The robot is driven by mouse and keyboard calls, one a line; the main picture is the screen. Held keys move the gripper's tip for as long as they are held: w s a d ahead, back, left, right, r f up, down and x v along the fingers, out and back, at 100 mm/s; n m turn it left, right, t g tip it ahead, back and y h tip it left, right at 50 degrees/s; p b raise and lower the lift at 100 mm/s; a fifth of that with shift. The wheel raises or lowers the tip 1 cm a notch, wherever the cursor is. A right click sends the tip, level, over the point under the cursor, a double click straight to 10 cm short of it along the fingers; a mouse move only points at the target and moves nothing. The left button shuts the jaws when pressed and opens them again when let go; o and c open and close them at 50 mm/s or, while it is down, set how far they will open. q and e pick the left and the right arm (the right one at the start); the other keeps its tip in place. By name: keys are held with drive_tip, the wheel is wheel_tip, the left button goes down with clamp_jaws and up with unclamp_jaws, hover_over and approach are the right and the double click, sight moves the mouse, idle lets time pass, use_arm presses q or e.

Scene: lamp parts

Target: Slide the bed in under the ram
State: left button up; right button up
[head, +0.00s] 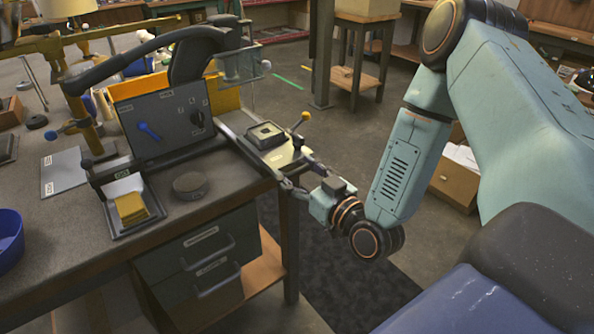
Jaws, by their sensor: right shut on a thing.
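The bed (285,157) is a pale plate on dark rails at the right edge of the bench, carrying a dark square block (265,135) with a recess. It is pulled out to the front right, clear of the press. My right gripper (297,172) is at the bed's front end, shut on it; the exact grip spot is small and partly hidden. The press has a long black lever (140,58) and a clear guard (241,66) at the rails' far end. The ram itself is hard to make out there. My left gripper is not in view.
A yellow-knobbed lever (305,117) stands beside the bed. A dark panel (163,125) with a blue switch, a tray with a yellow pad (131,206) and a dark round puck (190,185) are left of the rails. The rails between bed and guard look clear.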

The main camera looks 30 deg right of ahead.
sight(256, 138)
drive_tip(key=shift+a, duration=0.1)
drive_tip(key=c, duration=0.4)
drive_tip(key=w+b, duration=0.2)
drive_tip(key=w, duration=0.3)
drive_tip(key=w+a+b, duration=0.1)
drive_tip(key=w, duration=0.4)
drive_tip(key=w+b, duration=0.2)
drive_tip(key=w, duration=0.3)
drive_tip(key=shift+w+a+f+b, duration=0.1)
drive_tip(key=shift+a+b, duration=0.1)
drive_tip(key=shift+b, duration=0.1)
drive_tip(key=shift+w, duration=0.4)
drive_tip(key=shift+r, duration=0.2)
